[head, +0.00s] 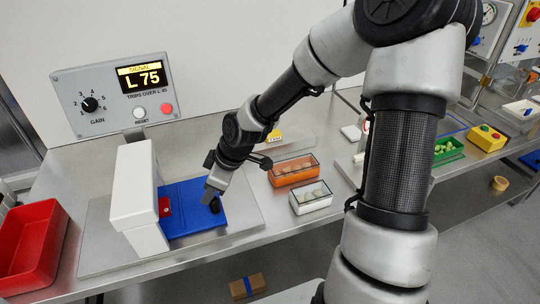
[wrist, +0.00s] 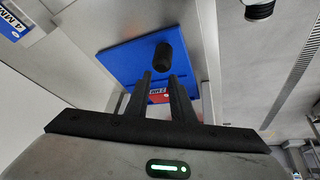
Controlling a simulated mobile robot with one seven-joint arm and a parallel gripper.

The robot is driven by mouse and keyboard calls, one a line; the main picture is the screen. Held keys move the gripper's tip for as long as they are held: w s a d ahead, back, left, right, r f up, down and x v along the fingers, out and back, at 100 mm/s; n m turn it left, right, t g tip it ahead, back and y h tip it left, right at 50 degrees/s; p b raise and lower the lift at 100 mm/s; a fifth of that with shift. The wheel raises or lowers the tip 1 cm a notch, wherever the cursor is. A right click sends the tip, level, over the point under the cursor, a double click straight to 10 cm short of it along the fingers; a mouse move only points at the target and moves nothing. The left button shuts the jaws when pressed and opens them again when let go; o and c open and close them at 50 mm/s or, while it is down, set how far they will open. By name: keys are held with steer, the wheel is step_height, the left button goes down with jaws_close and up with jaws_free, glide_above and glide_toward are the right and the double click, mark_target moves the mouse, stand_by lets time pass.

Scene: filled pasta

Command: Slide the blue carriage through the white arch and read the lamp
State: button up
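The blue carriage (head: 185,212) is a flat plate with a black knob (head: 215,204) on its right part and a red block (head: 165,207) at its left, beside the white arch (head: 133,190). My gripper (head: 207,197) is low over the carriage next to the knob. In the wrist view its two fingers (wrist: 159,76) stand a little apart, with the knob (wrist: 163,56) just past the tips, touching or nearly so. Whether the carriage's left edge is inside the arch is hidden. The signal panel (head: 115,92) reads "SIGNAL L 75" in yellow, with "TRIPS OVER L 45" below.
The panel has a gain dial, a white reset button and a red lamp or button (head: 167,109). A red bin (head: 30,250) stands at the left. An orange tray (head: 293,172) and a white tray (head: 311,199) lie right of the carriage. My arm spans the right side.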

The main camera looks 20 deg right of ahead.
steer(key=shift+m+g+h, duration=0.3)
steer(key=shift+m, duration=0.2)
steer(key=d+f, duration=0.1)
steer(key=d, duration=0.2)
steer(key=s+d+f+p, duration=0.1)
steer(key=d, duration=0.3)
steer(key=s+d+f, duration=0.1)
steer(key=d, duration=0.3)
steer(key=shift+s+f, duration=0.1)
steer(key=shift+f, duration=0.25)
steer(key=shift+o, duration=0.4)
steer(key=r, duration=0.1)
steer(key=d+r+p, duration=0.1)
steer(key=r, duration=0.1)
steer(key=d+r+p, duration=0.1)
steer(key=r, duration=0.1)
steer(key=shift+w+d+r, duration=0.1)
steer(key=shift+w, duration=0.3)
steer(key=p+v, duration=0.2)
steer(key=v, duration=0.5)
steer(key=shift+a+r+p, duration=0.25)
steer(key=shift+a+p, duration=0.1)
steer(key=shift+p, duration=0.05)
